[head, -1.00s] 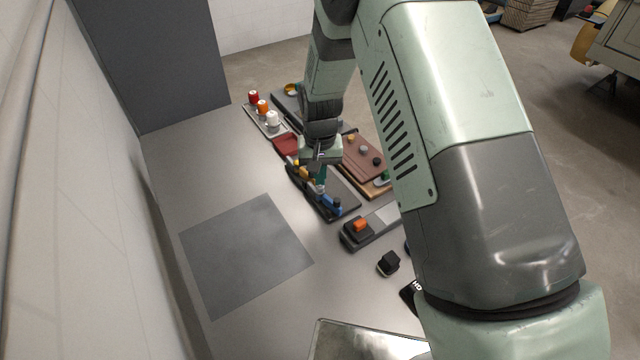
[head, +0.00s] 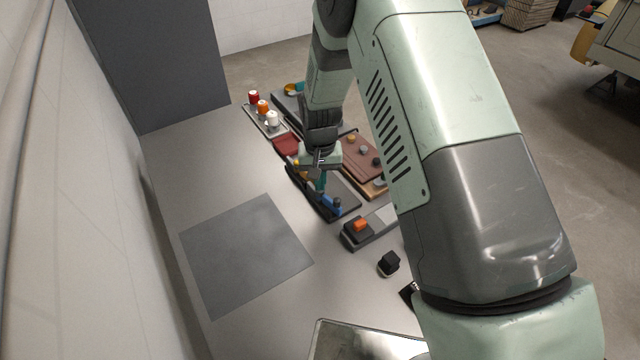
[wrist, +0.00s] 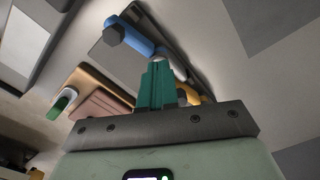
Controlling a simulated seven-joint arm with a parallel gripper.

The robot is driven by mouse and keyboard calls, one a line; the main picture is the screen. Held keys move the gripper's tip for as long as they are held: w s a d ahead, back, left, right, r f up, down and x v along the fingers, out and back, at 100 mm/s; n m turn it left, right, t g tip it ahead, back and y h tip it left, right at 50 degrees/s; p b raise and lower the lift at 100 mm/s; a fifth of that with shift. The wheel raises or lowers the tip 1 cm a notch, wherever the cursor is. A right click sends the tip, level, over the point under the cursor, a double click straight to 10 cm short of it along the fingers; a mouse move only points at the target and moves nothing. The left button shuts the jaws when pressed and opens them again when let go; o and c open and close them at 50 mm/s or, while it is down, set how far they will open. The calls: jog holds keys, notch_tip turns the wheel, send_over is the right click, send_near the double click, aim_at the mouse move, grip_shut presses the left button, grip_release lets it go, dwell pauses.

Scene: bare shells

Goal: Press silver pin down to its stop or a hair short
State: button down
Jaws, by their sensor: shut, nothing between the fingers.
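The silver pin (head: 363,150) stands on a brown board (head: 353,164) in the head view, between a gold pin (head: 350,139) and a black pin (head: 377,161). My gripper (head: 320,187) is shut and empty, pointing down over the dark rack to the left of the board. In the wrist view its teal fingers (wrist: 156,86) are together, in front of blue, white and yellow parts. Part of the brown board (wrist: 101,107) shows there at the left, but I cannot make out the silver pin.
The dark rack (head: 347,192) holds a blue tool (head: 329,202). Red, orange and white knobs (head: 272,118) stand at the back left. A grey mat (head: 245,255) lies clear.

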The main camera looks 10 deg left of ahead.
dwell(0.3)
jog(key=shift+r, duration=3.45)
